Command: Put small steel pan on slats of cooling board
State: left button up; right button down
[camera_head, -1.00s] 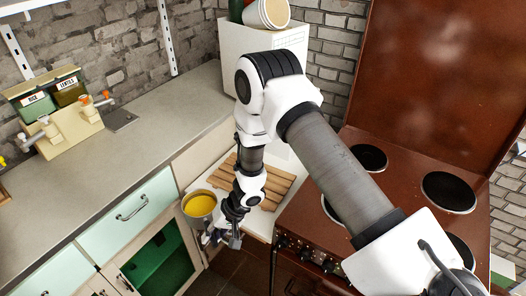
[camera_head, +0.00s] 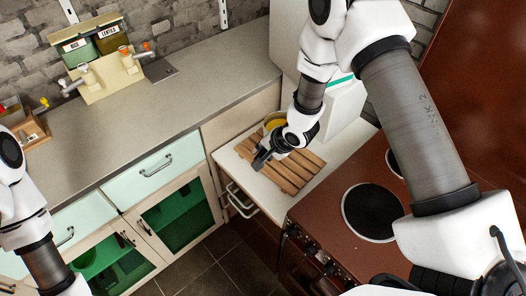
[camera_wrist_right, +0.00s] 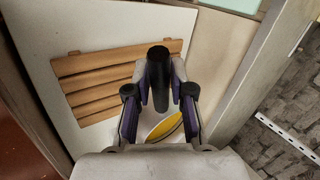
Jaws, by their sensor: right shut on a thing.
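The small steel pan (camera_head: 275,121), yellow inside, shows in the head view at the back left end of the cooling board (camera_head: 305,172). My right arm hides much of it. My right gripper (camera_head: 264,157) is over the board's left part. In the right wrist view, the gripper (camera_wrist_right: 158,105) is shut on the pan's black handle (camera_wrist_right: 158,70), and part of the pan's yellow inside (camera_wrist_right: 165,127) shows below it. The wooden slats (camera_wrist_right: 95,80) lie left of the handle there. I cannot tell whether the pan touches anything. My left gripper is out of view.
The board lies on a white worktop (camera_head: 243,165) between the grey counter (camera_head: 190,100) and the brown stove (camera_head: 330,215). A white box (camera_head: 345,100) stands behind the board. Part of my left arm shows at the left edge.

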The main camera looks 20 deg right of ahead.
jog(key=shift+f, duration=0.35)
notch_tip(320, 180, down, 7)
jog(key=b, duration=0.4)
jog(key=shift+f, duration=0.15)
jog(key=shift+f+b, duration=0.3)
jog(key=shift+f, duration=0.15)
jog(key=c, duration=0.9)
grip_release()
jog(key=shift+c, duration=0.2)
jog(key=shift+s, duration=0.15)
jog(key=v, duration=1.2)
jog(key=shift+a, duration=0.2)
